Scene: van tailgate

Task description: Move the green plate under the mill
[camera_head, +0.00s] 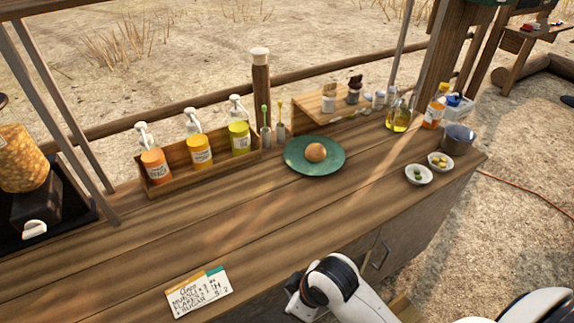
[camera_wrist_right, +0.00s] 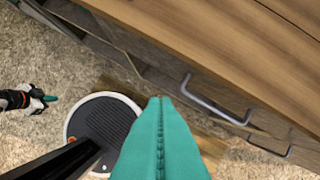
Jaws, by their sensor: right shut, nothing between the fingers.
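The green plate (camera_head: 296,163) lies flat on the wooden counter, right of centre, with a round orange-brown item (camera_head: 316,152) on it. A dispenser full of golden flakes (camera_head: 22,160) is cut by the left edge, with a black base; a tall brown cylinder with a pale cap (camera_head: 260,90) stands behind the counter's middle. I cannot tell for certain which is the mill. My right gripper (camera_wrist_right: 160,99) is shut and empty beside the counter front, away from the plate. What looks like my left gripper (camera_wrist_right: 47,98) is small at the left of the wrist view; its jaws are unclear.
A wooden rack (camera_head: 212,171) with several pump bottles stands left of the plate. Small bowls (camera_head: 418,175), a grey pot (camera_head: 457,139) and an oil bottle (camera_head: 398,117) stand to its right. A written card (camera_head: 199,292) lies at the front.

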